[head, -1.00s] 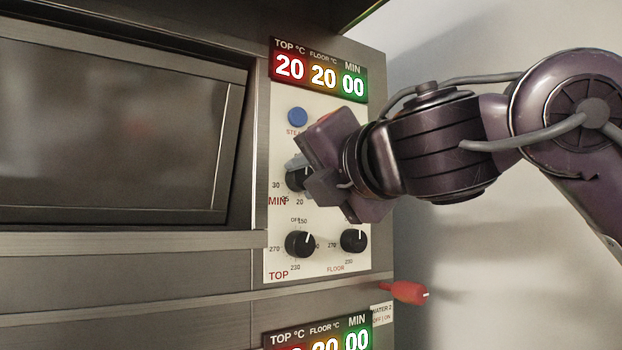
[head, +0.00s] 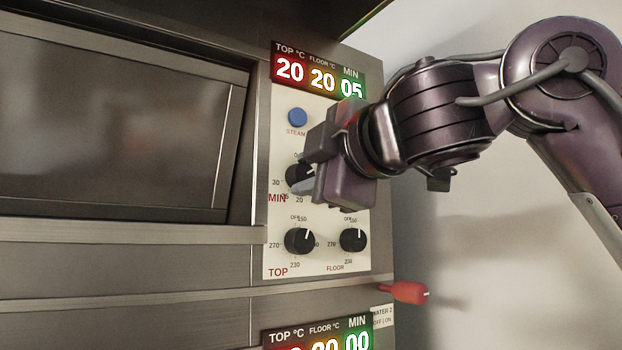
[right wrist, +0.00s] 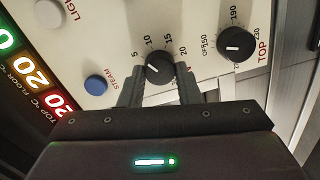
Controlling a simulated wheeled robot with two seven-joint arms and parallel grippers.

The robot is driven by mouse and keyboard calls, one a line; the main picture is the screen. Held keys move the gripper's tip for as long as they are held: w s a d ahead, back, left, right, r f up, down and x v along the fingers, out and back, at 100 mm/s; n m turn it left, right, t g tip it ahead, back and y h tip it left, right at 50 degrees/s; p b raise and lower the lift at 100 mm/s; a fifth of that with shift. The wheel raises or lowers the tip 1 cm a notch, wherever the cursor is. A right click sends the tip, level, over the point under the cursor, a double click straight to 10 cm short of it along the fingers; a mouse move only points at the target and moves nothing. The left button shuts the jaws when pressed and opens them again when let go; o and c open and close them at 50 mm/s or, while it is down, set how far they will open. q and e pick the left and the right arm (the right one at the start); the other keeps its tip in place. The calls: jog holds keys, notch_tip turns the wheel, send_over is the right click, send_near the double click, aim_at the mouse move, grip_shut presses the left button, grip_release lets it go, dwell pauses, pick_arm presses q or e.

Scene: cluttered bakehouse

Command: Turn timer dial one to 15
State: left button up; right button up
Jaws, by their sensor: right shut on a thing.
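The timer dial (head: 297,175), a black round knob marked MIN, sits on the white panel of the upper oven. In the right wrist view the dial (right wrist: 159,66) has a white pointer line and a scale with 5, 10, 15 and 20 around it. My right gripper (head: 303,183) is shut on this dial, with one finger on each side of it, as the right wrist view (right wrist: 159,76) shows. It partly hides the dial in the head view. The upper display (head: 320,77) reads 20, 20 and 05 under MIN. My left gripper is not in view.
A blue STEAM button (head: 298,117) is above the dial. The TOP knob (head: 299,241) and FLOOR knob (head: 353,240) are below it. A red handle (head: 409,292) sticks out at the lower right. A second display (head: 318,336) is at the bottom.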

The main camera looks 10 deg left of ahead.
jog(key=m+b, duration=0.1)
jog(key=m, duration=0.2)
jog(key=shift+f+m, duration=0.1)
jog(key=shift+m, duration=0.2)
jog(key=m+b, duration=0.1)
jog(key=m, duration=0.2)
jog(key=shift+g+y, duration=0.3)
jog(key=m+b, duration=0.2)
jog(key=m, duration=0.2)
jog(key=shift+w+m, duration=0.1)
jog(key=shift+m, duration=0.3)
jog(key=shift+d+m, duration=0.1)
jog(key=shift+m, duration=0.5)
jog(key=shift+r, duration=0.25)
jog(key=o, duration=1)
jog(key=shift+w, duration=0.1)
jog(key=shift+f, duration=0.1)
